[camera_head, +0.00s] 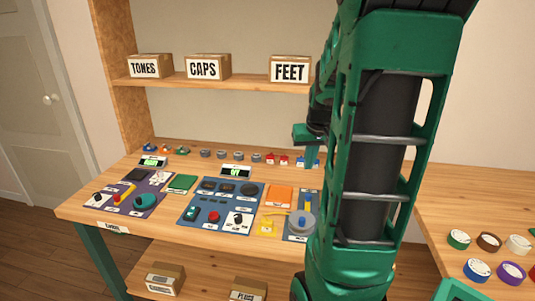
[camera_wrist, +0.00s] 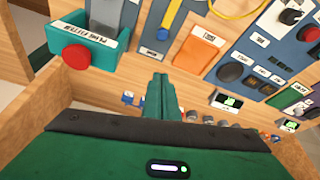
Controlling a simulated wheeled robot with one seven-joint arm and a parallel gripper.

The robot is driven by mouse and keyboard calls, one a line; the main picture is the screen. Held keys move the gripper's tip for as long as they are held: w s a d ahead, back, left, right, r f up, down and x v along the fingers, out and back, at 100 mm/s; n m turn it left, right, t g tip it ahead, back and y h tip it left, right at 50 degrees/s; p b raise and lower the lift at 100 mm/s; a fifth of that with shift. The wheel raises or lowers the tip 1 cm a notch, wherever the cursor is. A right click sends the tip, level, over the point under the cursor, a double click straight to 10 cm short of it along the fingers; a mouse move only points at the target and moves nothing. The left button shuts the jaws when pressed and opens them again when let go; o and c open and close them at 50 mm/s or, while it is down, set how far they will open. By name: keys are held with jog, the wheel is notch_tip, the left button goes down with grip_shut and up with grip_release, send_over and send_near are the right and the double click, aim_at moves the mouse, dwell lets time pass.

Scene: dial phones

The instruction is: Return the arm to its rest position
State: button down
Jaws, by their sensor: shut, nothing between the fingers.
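My green arm stands tall in the right half of the head view and hides part of the workbench (camera_head: 150,222) behind it. My gripper (camera_head: 311,160) shows at the arm's left edge, above the back of the bench. In the wrist view my gripper's fingers (camera_wrist: 161,82) are together, with nothing between them. They appear clear of the panels. The arm's upper end runs out of the head view at the top.
Panels with knobs and buttons, such as the blue panel (camera_head: 221,206), cover the bench. A shelf (camera_head: 240,83) holds labelled boxes, including the FEET box (camera_head: 289,69). Tape-like rolls (camera_head: 477,270) lie at right. A red button (camera_wrist: 76,57) shows in the wrist view.

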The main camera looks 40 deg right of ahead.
jog(key=shift+a, duration=0.1)
jog(key=s+a+g+y, duration=0.1)
jog(key=s+a, duration=0.6)
jog(key=a, duration=0.3)
jog(key=s+a+n+g+y, duration=0.1)
jog(key=s+a+g, duration=0.1)
jog(key=s+a, duration=0.6)
jog(key=a, duration=0.3)
jog(key=shift+s+a+y, duration=0.15)
jog(key=shift+a+y, duration=0.1)
jog(key=shift+y, duration=0.15)
jog(key=shift+f, duration=0.1)
jog(key=shift+w+f, duration=0.25)
jog(key=shift+w, duration=0.4)
